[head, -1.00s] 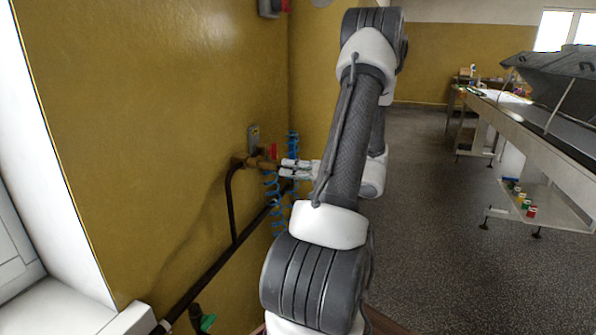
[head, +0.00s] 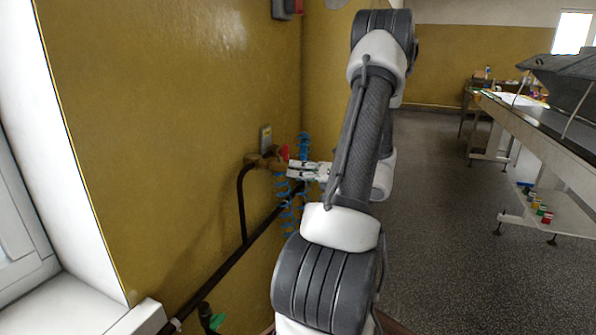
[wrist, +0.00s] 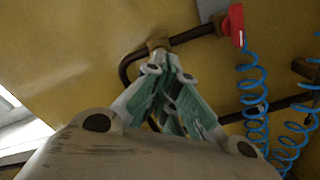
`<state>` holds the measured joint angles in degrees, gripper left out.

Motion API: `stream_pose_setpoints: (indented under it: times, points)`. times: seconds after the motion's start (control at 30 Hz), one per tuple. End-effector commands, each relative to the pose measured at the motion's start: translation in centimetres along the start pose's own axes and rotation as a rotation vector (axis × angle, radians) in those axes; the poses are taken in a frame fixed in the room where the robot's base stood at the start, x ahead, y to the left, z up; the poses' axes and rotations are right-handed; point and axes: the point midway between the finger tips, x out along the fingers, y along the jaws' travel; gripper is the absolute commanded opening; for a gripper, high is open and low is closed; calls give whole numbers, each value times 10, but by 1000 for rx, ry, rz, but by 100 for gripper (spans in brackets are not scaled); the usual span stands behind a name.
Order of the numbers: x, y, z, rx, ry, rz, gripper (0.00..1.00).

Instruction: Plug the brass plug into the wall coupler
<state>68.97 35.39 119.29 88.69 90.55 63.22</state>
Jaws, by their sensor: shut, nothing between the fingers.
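A brass fitting (head: 262,161) sits on the yellow wall at the top of a dark pipe, below a small grey plate. It also shows in the wrist view (wrist: 157,43), just beyond my fingertips. I cannot tell which part of this brass is coupler or plug; no separate plug can be made out. My gripper (head: 296,171) is just right of the fitting in the head view, pointing at the wall. In the wrist view, my fingers (wrist: 172,64) come together, shut with nothing between them. Whether the fingertips touch the brass is unclear.
A red handle (wrist: 235,22) and blue coiled hoses (wrist: 251,85) hang close to the right of my fingers. A dark pipe (head: 236,262) runs along the wall, with a green-handled valve (head: 215,321) low down. A long bench (head: 560,135) stands right; the floor between is clear.

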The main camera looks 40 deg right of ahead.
Motion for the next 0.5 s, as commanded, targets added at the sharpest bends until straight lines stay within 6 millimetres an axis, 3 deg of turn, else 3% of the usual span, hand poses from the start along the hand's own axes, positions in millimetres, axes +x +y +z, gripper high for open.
stream_pose_setpoints:
  times: [0.17, 0.5]
  points:
    - [-4, 0, 0, -1, -1, 0, 0]
    - [-30, 0, 0, 0, -2, 0, 0]
